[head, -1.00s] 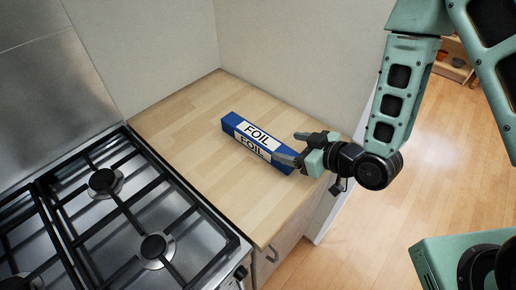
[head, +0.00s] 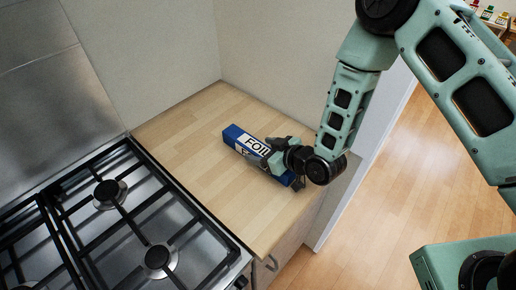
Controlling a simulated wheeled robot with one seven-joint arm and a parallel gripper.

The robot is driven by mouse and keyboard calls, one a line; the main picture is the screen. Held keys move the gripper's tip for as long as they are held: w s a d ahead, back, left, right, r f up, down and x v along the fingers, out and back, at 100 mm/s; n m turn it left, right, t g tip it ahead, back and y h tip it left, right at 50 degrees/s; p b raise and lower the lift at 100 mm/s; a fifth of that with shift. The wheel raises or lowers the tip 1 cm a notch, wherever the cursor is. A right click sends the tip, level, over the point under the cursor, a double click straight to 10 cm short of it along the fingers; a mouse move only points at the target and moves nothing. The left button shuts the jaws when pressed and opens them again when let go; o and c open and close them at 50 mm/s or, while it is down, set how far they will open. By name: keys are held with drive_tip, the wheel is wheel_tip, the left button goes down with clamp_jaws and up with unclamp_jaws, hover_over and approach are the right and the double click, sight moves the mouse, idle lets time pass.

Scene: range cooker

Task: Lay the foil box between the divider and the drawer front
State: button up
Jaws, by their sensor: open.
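The foil box (head: 239,137) is a long blue box with a white FOIL label. It lies on the wooden counter right of the hob, running from upper left to lower right. My gripper (head: 266,158) is open at the box's right half, with the fingers over or beside it; I cannot tell whether they touch it. My gripper hides part of the label and the box's middle right. The drawer under the counter appears closed, with a handle (head: 272,263) on its front. No divider is in view.
The gas hob (head: 120,225) with black grates fills the lower left. Walls stand behind the counter (head: 190,135) at the left and back. The counter is bare left of and in front of the box. Open wooden floor (head: 385,200) lies to the right.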

sight(262, 150)
drive_tip(key=shift+w+a+f, duration=0.15)
drive_tip(key=shift+a, duration=0.05)
drive_tip(key=c, duration=1.3)
wheel_tip(262, 150, up, 9)
drive_tip(key=b, duration=0.2)
drive_tip(key=shift+f+b, duration=0.15)
drive_tip(key=shift+b, duration=0.25)
drive_tip(key=shift+r, duration=0.6)
